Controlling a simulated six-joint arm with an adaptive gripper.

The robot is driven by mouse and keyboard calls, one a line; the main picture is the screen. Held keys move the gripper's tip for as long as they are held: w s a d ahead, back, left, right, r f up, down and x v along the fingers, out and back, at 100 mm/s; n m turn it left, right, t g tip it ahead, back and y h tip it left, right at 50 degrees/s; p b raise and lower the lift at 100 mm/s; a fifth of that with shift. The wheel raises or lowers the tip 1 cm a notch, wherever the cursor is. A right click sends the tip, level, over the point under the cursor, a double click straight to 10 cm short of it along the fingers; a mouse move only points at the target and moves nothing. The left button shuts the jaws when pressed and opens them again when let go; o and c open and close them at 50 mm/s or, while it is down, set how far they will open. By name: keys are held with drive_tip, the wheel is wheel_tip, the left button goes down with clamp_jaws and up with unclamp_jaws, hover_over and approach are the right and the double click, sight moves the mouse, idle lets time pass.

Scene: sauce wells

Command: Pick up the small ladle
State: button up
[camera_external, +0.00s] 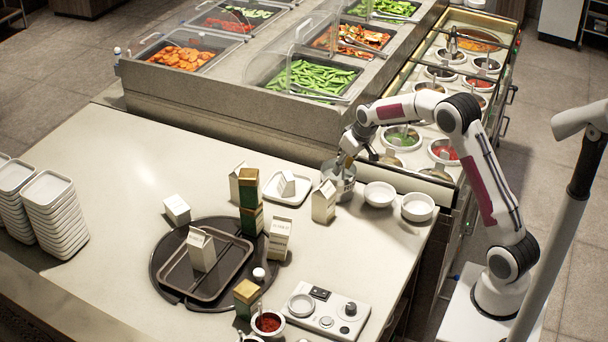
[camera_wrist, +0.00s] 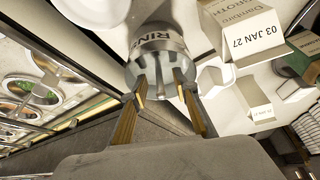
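My gripper (camera_external: 349,157) is at the metal rinse can (camera_external: 346,190) on the counter's back edge. In the wrist view my gripper (camera_wrist: 162,92) has its two fingers spread apart, one on each side of the rinse can (camera_wrist: 157,48), which is lettered "RINS…". Upright metal strips show at the can's mouth between the fingers; I cannot tell whether one is the small ladle's handle. Nothing is clearly held. Thin handles stand in sauce wells to the right, including the green sauce well (camera_external: 402,138); I cannot tell which ladle is the small one.
Two white bowls (camera_external: 380,194) (camera_external: 418,207) stand right of the can, close to it. A carton (camera_external: 324,202) stands on its left. A round dark tray (camera_external: 160,262) with cartons lies further left. The food bar (camera_external: 240,125) rises behind.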

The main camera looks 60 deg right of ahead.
drive_tip(key=shift+c, duration=0.3)
clamp_jaws()
drive_tip(key=shift+r, duration=0.15)
drive_tip(key=shift+r, duration=4.85)
